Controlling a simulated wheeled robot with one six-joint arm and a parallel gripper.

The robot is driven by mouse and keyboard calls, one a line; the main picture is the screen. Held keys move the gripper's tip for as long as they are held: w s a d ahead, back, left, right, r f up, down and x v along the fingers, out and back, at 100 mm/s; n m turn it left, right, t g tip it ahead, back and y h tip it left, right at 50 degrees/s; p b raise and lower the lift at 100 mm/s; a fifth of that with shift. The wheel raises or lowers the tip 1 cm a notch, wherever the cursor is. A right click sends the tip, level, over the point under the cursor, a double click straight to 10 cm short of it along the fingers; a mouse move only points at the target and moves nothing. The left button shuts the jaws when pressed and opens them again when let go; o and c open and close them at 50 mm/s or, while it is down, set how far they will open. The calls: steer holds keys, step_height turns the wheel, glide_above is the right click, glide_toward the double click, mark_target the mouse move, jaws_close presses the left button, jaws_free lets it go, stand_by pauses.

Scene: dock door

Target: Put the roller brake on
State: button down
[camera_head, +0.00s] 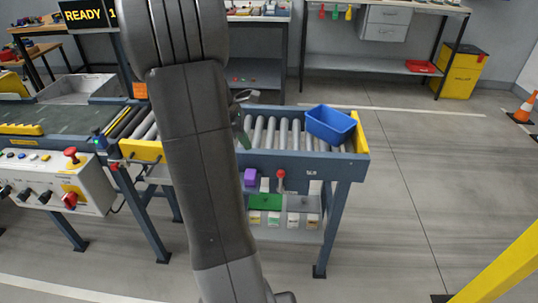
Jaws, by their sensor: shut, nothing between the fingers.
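The roller brake seems to be the small lever with a red knob (281,174) on the near side rail of the short roller conveyor (320,163). Its knob is at the top and its stem runs down from it. Whether the brake is on or off cannot be told. My gripper (243,138) is mostly hidden behind my own dark arm. Only a small part shows at the arm's right edge, over the rollers, to the upper left of the red knob. It is shut and empty, apart from the lever.
A blue bin (331,124) sits on the rollers near the yellow end stop (360,133). A control box (55,180) with red knobs stands left.

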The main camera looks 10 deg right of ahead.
steer(key=shift+s, duration=0.1)
stand_by(0.3)
steer(key=b, duration=0.2)
glide_toward(271, 166)
steer(key=f, duration=0.1)
steer(key=s+f, duration=0.1)
steer(key=f, duration=0.1)
steer(key=s+a+f, duration=0.1)
steer(key=shift+s+f, duration=0.2)
steer(key=shift+f, duration=0.2)
steer(key=d, duration=0.1)
steer(key=d+f, duration=0.1)
steer(key=d, duration=0.1)
steer(key=shift+s+d+f, duration=0.1)
steer(key=shift+s+f, duration=0.05)
steer(key=shift+f, duration=0.15)
steer(key=shift+d+f, duration=0.2)
steer(key=shift+d, duration=0.25)
steer(key=shift+s+r, duration=0.1)
steer(key=shift+r, duration=0.05)
